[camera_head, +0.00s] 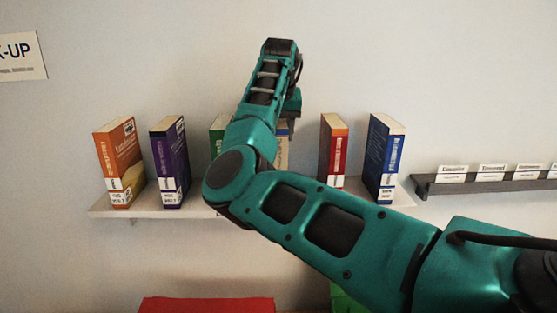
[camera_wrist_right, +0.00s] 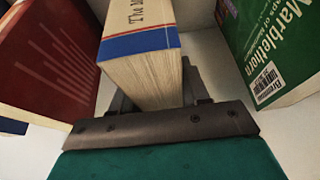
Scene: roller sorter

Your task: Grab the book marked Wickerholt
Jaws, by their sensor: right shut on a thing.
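My right gripper (camera_wrist_right: 160,110) is shut on a thick book (camera_wrist_right: 138,30) with a cream face, a blue band and a thin red stripe. Only the start of its title, "The", reads clearly, so I cannot tell whether it is Wickerholt. In the head view this book (camera_head: 283,150) stands at the shelf's middle, mostly hidden behind my right arm, and the fingers are hidden there. No readable Wickerholt marking shows in either view. My left gripper is not in view.
A green book marked Marblethorn (camera_wrist_right: 275,50) and a red book (camera_wrist_right: 45,60) flank the held book with gaps. The white shelf (camera_head: 150,212) also bears orange (camera_head: 120,160), purple (camera_head: 170,160) and blue (camera_head: 384,158) books. A dark ledge with cards (camera_head: 480,186) is at right.

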